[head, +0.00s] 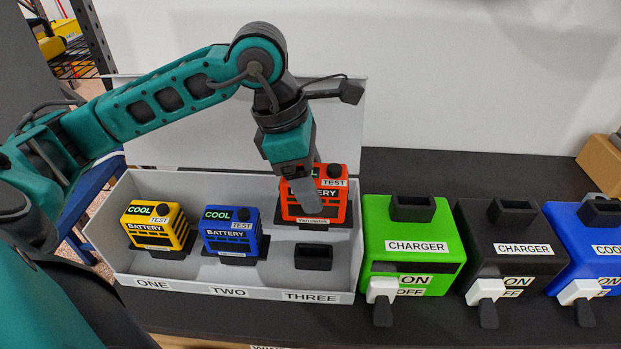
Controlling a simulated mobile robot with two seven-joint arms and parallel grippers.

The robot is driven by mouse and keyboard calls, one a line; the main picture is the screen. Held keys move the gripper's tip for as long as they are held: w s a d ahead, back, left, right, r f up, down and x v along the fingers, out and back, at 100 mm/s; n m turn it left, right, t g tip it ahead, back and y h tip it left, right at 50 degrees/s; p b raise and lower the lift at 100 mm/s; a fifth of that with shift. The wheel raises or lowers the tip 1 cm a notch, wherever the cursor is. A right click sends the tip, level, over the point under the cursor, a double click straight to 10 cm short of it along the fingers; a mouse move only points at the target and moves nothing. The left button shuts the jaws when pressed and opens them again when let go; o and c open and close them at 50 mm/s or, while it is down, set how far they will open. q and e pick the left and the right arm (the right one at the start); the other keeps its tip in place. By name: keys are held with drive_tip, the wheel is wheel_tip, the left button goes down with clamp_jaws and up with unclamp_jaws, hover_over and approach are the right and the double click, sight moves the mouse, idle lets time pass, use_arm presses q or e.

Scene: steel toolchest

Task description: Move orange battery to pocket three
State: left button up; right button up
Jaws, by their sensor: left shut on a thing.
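The orange battery (325,208) is held by my left gripper (304,192) over the right part of the white tray (215,283). It appears raised above and behind the empty black pocket (313,257) near the label THREE. My left gripper comes down on it from above and is shut on it; its fingers partly cover the battery's front and top. A yellow battery (157,226) sits in pocket one and a blue battery (231,232) sits in pocket two. My right gripper is not in view.
A green charger (413,265) stands just right of the tray. A black charger (509,252) and a blue unit (588,246) stand further right, each with a white-handled switch in front. A cardboard box (597,163) is at the far right. The dark bench behind the chargers is clear.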

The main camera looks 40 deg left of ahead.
sight(314, 229)
use_arm(q)
drive_tip(key=shift+f+b, duration=2.75)
drive_tip(key=shift+f, duration=0.1)
drive_tip(key=shift+b, duration=0.6)
drive_tip(key=shift+f+b, duration=1.55)
drive_tip(key=shift+f, duration=0.05)
drive_tip(key=shift+d+f+b, duration=0.3)
drive_tip(key=shift+f+b, duration=0.3)
drive_tip(key=shift+b, duration=0.05)
drive_tip(key=shift+r, duration=0.1)
